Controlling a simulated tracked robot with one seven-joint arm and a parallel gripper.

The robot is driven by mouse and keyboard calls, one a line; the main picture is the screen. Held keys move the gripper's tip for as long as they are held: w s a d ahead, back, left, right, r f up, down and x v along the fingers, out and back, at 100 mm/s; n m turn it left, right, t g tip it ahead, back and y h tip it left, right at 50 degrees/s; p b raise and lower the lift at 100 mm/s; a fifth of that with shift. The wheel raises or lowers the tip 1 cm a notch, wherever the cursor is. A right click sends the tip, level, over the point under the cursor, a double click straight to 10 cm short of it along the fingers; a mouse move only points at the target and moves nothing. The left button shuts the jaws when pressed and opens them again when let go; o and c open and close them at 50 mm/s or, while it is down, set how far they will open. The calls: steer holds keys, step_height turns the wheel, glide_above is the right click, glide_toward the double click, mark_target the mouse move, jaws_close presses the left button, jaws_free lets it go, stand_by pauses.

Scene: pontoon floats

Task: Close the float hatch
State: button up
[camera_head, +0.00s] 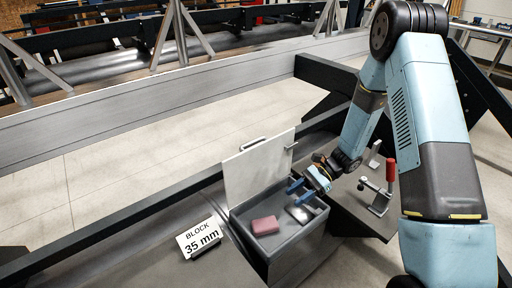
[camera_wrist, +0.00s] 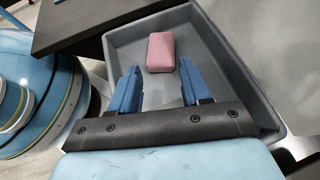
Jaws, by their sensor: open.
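The float hatch is a pale grey lid (camera_head: 258,165) standing open, nearly upright, at the back of a grey box (camera_head: 262,258). A small handle shows along its top edge and a small fitting at its upper right corner. The open box holds a pink block (camera_head: 265,225), also seen in the wrist view (camera_wrist: 161,52), and a shiny silver piece (camera_head: 299,213). My gripper (camera_head: 297,191) is open and empty, with blue fingers, above the box's right part and right of the lid. In the wrist view its fingers (camera_wrist: 158,67) point toward the block. Whether it touches the lid is unclear.
A sign reading "BLOCK 35 mm" (camera_head: 200,238) stands left of the box. A toggle clamp with a red handle (camera_head: 390,170) stands on a dark plate to the right. A dark beam runs behind the lid. The grey surface left of the box is mostly clear.

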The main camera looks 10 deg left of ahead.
steer(key=w+a+r+n+h, duration=0.1)
steer(key=w+r+h, duration=0.1)
steer(key=r, duration=0.4)
steer(key=w+a+r+n+t+h, duration=0.1)
steer(key=w+r+n+h, duration=0.1)
steer(key=r, duration=0.5)
steer(key=w+a+r+n+t+h, duration=0.1)
steer(key=w+r+h, duration=0.1)
steer(key=r, duration=0.5)
steer(key=shift+w+a+h, duration=0.3)
steer(key=shift+a+h, duration=0.05)
steer(key=shift+h, duration=0.45)
steer(key=w+a+r+m+t+h, duration=0.15)
steer(key=a+r, duration=0.25)
steer(key=a, duration=0.4)
steer(key=w+a+r+t+h, duration=0.25)
steer(key=a+r, duration=0.25)
steer(key=a, duration=0.3)
steer(key=f, duration=0.4)
steer(key=s+d+f, duration=0.1)
steer(key=f, duration=0.4)
steer(key=d+f, duration=0.1)
steer(key=f, duration=0.3)
steer(key=shift+s+d+f, duration=0.15)
steer(key=shift+s+f, duration=0.1)
steer(key=shift+f, duration=0.1)
steer(key=shift+c, duration=0.4)
jaws_close()
